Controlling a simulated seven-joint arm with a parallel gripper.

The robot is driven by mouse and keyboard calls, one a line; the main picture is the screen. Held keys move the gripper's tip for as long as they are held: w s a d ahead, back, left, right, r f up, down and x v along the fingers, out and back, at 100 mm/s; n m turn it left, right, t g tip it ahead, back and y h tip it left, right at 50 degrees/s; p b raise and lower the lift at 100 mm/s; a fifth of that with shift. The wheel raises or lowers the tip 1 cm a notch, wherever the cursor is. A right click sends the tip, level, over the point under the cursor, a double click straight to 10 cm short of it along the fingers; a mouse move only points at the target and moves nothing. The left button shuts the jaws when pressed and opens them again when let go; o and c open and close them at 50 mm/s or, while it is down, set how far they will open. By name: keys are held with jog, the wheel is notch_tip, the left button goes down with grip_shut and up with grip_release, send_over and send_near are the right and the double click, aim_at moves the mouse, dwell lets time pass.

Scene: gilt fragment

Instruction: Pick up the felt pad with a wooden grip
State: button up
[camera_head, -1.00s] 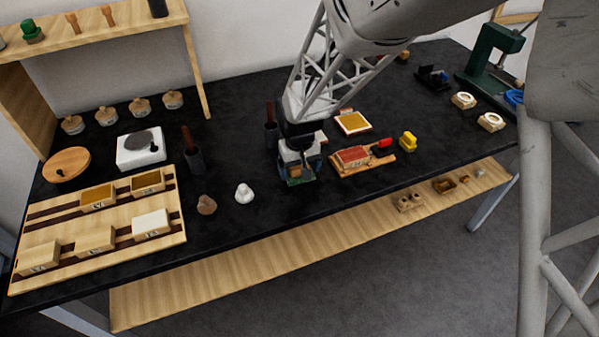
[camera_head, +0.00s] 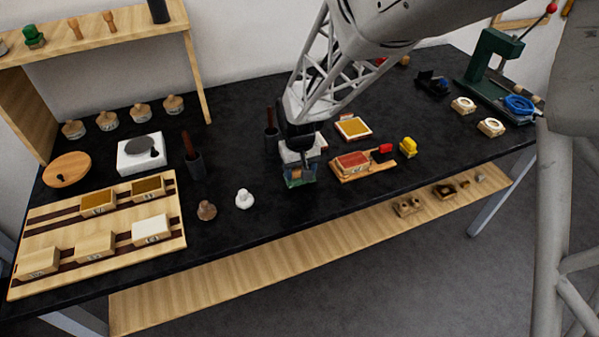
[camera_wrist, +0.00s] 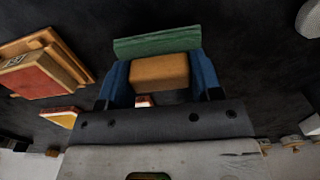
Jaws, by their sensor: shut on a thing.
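The felt pad with a wooden grip shows in the wrist view as a green felt strip (camera_wrist: 157,46) with a tan wooden block (camera_wrist: 160,71) on it. My gripper (camera_wrist: 160,80) is shut on the wooden block, with one blue finger on each side. In the head view my gripper (camera_head: 300,177) is over the front middle of the black table, and only a little of the green pad (camera_head: 294,184) shows beneath it. Whether the pad touches the table is hard to tell.
To the right are a wooden tray with a red-topped block (camera_head: 352,161), a yellow piece (camera_head: 408,147) and an amber framed pad (camera_head: 353,127). A dark cup with a handle (camera_head: 271,138) stands behind.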

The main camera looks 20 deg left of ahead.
notch_tip(320, 180, up, 2)
jog(key=shift+r, duration=0.15)
jog(key=s+d+r, duration=0.1)
jog(key=s+d, duration=0.9)
jog(key=s, duration=0.2)
jog(key=shift+s, duration=0.2)
jog(key=shift+d+r, duration=0.1)
dwell(0.3)
jog(key=shift+o, duration=1.2)
jog(key=shift+c, duration=0.6)
jog(key=w+a+r, duration=0.1)
jog(key=w, duration=1.9)
jog(key=w+a+r, duration=0.1)
jog(key=w+r, duration=0.1)
jog(key=w, duration=1.8)
jog(key=shift+w+a+r, duration=0.2)
jog(key=shift+w+a, duration=0.1)
